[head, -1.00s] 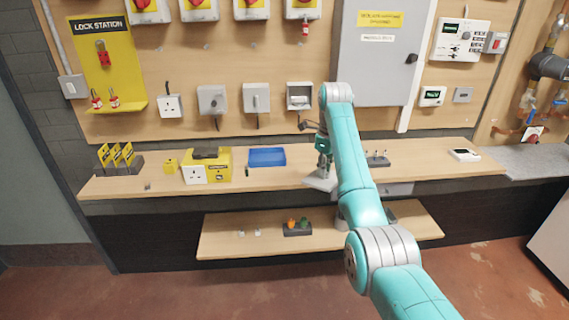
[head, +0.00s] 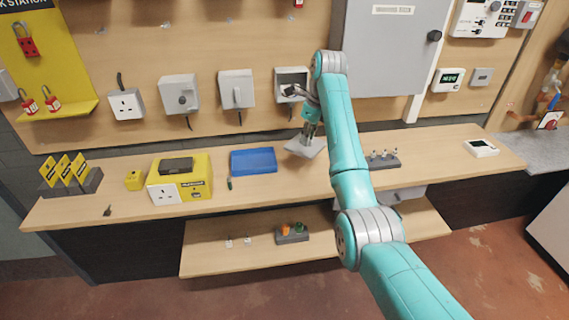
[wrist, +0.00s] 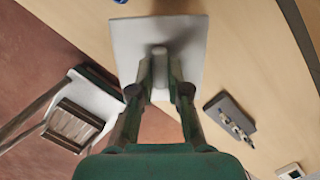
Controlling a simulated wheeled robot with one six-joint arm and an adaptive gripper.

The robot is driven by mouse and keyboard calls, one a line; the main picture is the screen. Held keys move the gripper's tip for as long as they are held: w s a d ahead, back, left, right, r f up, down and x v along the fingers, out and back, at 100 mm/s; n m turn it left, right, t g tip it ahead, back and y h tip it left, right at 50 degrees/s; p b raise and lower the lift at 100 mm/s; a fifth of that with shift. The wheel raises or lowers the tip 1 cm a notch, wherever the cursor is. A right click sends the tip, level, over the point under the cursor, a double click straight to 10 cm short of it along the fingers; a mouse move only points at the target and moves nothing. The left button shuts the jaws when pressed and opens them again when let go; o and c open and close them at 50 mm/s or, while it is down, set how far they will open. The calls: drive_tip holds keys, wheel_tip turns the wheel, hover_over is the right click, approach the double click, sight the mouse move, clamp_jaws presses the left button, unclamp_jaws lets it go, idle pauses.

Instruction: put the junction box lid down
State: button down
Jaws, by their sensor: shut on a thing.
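The junction box lid (head: 306,146) is a flat light-grey square plate. My gripper (wrist: 160,68) is shut on the lid's raised middle part; the plate (wrist: 188,40) spreads beyond the fingertips in the wrist view. In the head view my gripper (head: 311,126) is partly hidden behind my arm, with the lid low over the wooden worktop (head: 290,185). I cannot tell whether the lid touches the worktop. On the wall just behind is an open grey box (head: 292,88) with its inside showing.
A blue tray (head: 254,161) lies left of the lid, with a small screwdriver (head: 229,182) beside it. A yellow tester box (head: 180,180) stands further left. A dark holder with small pegs (head: 384,160) is to the right.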

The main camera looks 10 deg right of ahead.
wheel_tip(320, 180, down, 10)
drive_tip(key=shift+r, duration=0.2)
drive_tip(key=shift+f, duration=0.1)
idle(0.3)
drive_tip(key=c, duration=1.1)
unclamp_jaws()
drive_tip(key=shift+c, duration=0.2)
